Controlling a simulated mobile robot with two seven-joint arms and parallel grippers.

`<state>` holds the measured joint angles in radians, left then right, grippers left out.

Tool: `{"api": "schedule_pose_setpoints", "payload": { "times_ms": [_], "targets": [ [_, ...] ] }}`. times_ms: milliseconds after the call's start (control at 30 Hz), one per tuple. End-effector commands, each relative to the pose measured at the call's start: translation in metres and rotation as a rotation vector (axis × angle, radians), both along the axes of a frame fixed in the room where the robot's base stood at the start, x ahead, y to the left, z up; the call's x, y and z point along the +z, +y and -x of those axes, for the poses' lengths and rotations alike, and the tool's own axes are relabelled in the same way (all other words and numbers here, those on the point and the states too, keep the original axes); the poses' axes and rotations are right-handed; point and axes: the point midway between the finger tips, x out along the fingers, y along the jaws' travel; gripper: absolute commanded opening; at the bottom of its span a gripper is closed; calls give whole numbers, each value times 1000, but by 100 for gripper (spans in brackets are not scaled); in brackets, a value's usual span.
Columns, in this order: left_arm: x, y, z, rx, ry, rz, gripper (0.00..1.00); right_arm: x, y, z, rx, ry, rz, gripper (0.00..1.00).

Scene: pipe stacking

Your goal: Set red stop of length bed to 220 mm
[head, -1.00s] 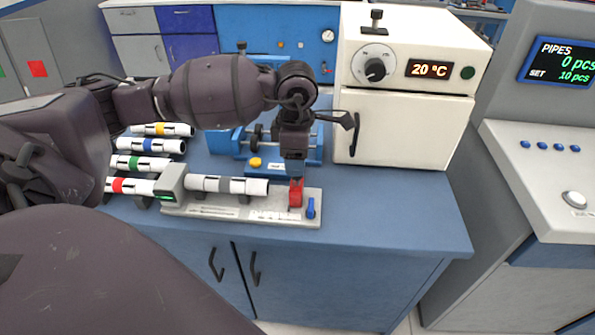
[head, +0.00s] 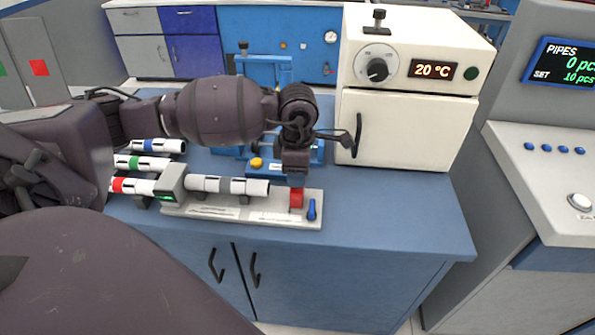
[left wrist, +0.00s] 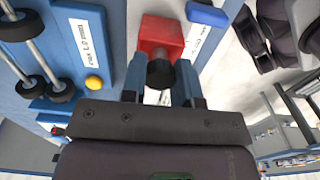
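The length bed (head: 225,213) is a pale plate on the blue bench, with a grey block at its left end. A white and grey pipe (head: 230,186) lies along it. The red stop (head: 297,199) stands near its right end, just right of the pipe. My left gripper (head: 296,180) points down over the stop. In the left wrist view, its two blue fingers (left wrist: 161,72) flank the black knob (left wrist: 160,73) on the red stop (left wrist: 161,36). I cannot tell whether they press on it. My right gripper is not in view.
A blue lever (head: 312,209) stands beside the stop. A blue fixture with a yellow button (head: 257,163) is behind the bed. A white oven (head: 410,90) reading 20 °C stands back right. Banded pipes (head: 150,162) lie at left. The bench's right part is clear.

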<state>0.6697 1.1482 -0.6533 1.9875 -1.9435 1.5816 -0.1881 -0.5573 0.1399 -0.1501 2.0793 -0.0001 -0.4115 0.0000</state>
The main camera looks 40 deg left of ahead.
Motion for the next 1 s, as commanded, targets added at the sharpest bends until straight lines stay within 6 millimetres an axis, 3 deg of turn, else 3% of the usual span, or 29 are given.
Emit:
{"api": "schedule_pose_setpoints", "payload": {
  "times_ms": [267,600,867,900,1000],
  "targets": [
    [0,2,1,1,1,-1,0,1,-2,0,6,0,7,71],
    [1,34,21,2,0,-2,0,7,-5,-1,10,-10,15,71],
    [0,34,21,0,-1,1,0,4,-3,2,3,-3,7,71],
    [0,34,21,0,-1,1,30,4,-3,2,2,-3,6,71],
    [0,34,21,0,-1,1,45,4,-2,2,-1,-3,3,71]
  ]
}}
